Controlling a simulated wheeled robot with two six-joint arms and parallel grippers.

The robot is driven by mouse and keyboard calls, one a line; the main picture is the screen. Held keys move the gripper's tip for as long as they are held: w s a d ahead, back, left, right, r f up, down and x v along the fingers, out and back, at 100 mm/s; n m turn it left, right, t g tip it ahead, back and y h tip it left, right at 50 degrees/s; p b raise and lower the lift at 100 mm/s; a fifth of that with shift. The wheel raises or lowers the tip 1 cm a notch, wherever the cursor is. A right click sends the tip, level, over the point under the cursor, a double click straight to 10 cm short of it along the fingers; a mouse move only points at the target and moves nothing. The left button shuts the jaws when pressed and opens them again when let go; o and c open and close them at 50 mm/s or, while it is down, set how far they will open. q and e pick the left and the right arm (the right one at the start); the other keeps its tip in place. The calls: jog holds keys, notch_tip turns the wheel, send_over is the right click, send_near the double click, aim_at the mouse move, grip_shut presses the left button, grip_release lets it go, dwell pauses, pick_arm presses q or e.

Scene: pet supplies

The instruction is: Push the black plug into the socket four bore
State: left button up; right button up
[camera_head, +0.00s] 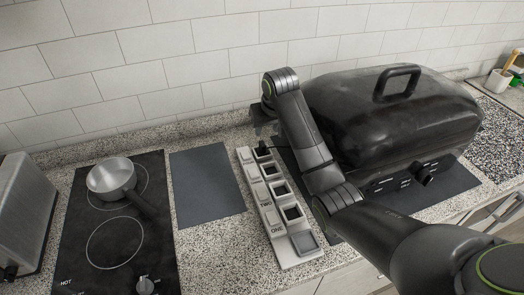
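A pale socket strip (291,257) lies on the counter, running away from me, with a row of square dark bores and labels; ONE and TWO are readable on its nearer part. The black plug (262,151) shows at the far end of the strip, at the farthest bore; I cannot tell how deep it sits. My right gripper (264,132) points down just above the plug, at the end of my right arm. Its fingers are small, dark and partly hidden, so its opening and any grip are unclear. My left gripper is not in view.
A large black roaster-like appliance (395,115) stands right of the strip, behind my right arm. A dark mat (205,182) lies left of the strip. A hob (118,240) with a metal pan (112,176) is farther left. The tiled wall (180,75) rises behind.

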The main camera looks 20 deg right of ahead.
aim_at(262, 143)
jog(key=x, duration=0.2)
jog(key=p+x, duration=0.1)
jog(key=x, duration=0.3)
jog(key=shift+s+a+f+p, duration=0.15)
jog(key=shift+s+a+p, duration=0.15)
jog(key=shift+p, duration=0.05)
jog(key=shift+x, duration=0.8)
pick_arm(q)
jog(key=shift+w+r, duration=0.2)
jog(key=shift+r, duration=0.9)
pick_arm(e)
grip_shut()
